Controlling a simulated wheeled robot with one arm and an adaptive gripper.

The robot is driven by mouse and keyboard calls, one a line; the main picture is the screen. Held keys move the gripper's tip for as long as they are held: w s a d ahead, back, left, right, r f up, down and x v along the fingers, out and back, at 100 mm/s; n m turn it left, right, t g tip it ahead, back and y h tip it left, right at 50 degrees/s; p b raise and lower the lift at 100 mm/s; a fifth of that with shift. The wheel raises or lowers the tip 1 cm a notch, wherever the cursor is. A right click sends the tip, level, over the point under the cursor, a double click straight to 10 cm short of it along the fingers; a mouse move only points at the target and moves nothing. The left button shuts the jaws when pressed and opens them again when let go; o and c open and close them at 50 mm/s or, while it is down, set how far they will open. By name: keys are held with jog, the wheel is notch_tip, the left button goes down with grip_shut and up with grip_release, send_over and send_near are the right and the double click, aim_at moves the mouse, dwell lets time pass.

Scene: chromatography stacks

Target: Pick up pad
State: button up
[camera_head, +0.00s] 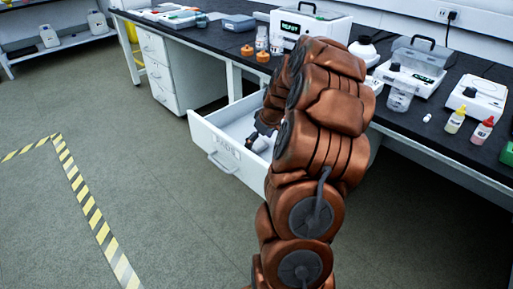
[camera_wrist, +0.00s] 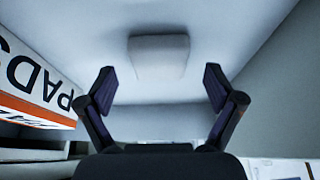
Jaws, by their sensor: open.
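A pale, rounded, block-like pad (camera_wrist: 158,56) lies on the white floor of the open drawer (camera_head: 212,143). In the wrist view it is ahead of my gripper (camera_wrist: 158,76), roughly centred between the spread fingertips. The fingers are open, with nothing between them, and I see no contact with the pad. In the head view my gripper (camera_head: 262,138) is inside the drawer, mostly hidden behind my brown arm. The pad cannot be made out there.
A white and orange surface marked "PADS" (camera_wrist: 38,85) stands close to the left finger in the wrist view. The drawer walls enclose the gripper. The dark bench top (camera_head: 240,42) above carries instruments, bottles and orange-capped jars (camera_head: 247,50).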

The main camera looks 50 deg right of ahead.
jog(key=shift+x, duration=0.8)
jog(key=shift+r, duration=0.1)
jog(key=c, duration=0.9)
jog(key=shift+c, duration=0.2)
